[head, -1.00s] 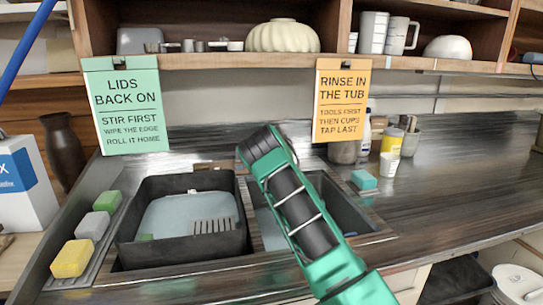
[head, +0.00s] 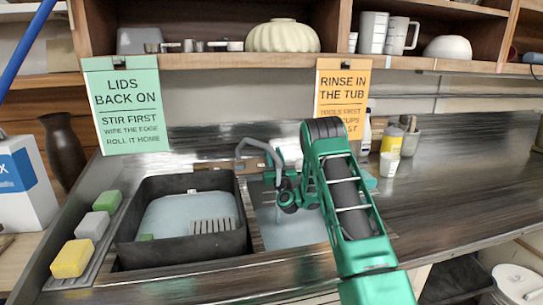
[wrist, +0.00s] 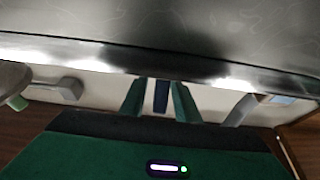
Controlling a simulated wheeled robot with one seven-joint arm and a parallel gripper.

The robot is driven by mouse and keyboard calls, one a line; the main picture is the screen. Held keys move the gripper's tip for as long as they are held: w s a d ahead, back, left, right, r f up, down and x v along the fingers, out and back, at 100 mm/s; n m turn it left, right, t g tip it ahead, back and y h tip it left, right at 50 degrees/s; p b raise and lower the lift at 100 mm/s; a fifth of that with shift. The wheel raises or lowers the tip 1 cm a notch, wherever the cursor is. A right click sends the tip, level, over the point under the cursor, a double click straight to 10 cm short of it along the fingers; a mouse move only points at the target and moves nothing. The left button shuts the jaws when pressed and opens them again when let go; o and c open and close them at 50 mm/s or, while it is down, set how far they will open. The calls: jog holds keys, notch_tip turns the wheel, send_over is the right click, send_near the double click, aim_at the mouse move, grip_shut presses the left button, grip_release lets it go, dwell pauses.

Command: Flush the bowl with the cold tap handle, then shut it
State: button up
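The grey tap spout (head: 258,146) arches over the right sink bowl (head: 292,232), whose floor looks pale blue-grey. I cannot tell whether water is running. My green arm reaches over this bowl, and its wrist end is beside the spout in the head view. In the wrist view my gripper (wrist: 159,100) has two green fingers apart. A narrow blue piece (wrist: 161,96), possibly the cold tap handle, shows between them with gaps on both sides. I cannot tell how deep it sits between the fingers. The handle cannot be made out in the head view.
A dark tub (head: 180,252) with pale contents and a grey slotted piece fills the left bowl. Yellow, grey and green sponges (head: 92,226) lie at left. The right counter (head: 460,180) is mostly clear.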

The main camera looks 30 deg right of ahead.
jog(key=shift+w+d+r, duration=0.2)
jog(key=shift+w+r, duration=0.15)
grip_shut()
